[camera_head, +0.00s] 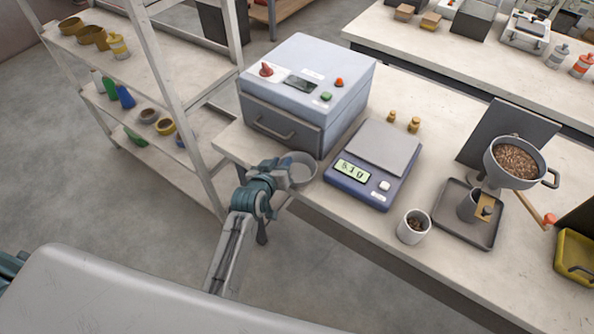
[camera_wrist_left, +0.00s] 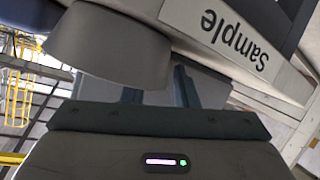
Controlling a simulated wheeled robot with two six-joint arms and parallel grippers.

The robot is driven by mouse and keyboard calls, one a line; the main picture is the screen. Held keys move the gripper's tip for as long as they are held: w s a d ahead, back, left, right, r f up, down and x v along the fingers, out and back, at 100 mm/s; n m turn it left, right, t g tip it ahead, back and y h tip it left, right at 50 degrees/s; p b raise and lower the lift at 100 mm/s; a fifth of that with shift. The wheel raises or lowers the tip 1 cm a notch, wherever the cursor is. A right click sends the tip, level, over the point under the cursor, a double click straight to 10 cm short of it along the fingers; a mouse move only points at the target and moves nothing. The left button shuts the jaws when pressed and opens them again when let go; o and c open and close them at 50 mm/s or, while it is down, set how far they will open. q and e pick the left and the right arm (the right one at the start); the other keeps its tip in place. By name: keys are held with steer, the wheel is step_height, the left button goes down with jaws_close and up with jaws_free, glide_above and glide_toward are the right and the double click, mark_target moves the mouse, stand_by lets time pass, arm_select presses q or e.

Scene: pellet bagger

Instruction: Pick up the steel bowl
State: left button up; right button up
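The steel bowl (camera_head: 301,165) is a small grey round bowl at the near edge of the bench, in front of the blue-grey machine. My left gripper (camera_head: 283,177) is right at its left side. In the left wrist view the bowl (camera_wrist_left: 108,48) fills the upper left and hides the end of one finger. The two fingers of the left gripper (camera_wrist_left: 160,92) stand apart with a gap between them. Whether they touch the bowl's wall cannot be told. My right gripper is not in view.
The machine (camera_head: 300,90) stands behind the bowl, and a scale (camera_head: 375,165) is close on its right. A white cup (camera_head: 413,227), a grey tray (camera_head: 478,240) and a pan of pellets (camera_head: 516,160) are farther right. A shelf rack (camera_head: 160,80) stands left.

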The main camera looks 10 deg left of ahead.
arm_select(q)
jaws_close()
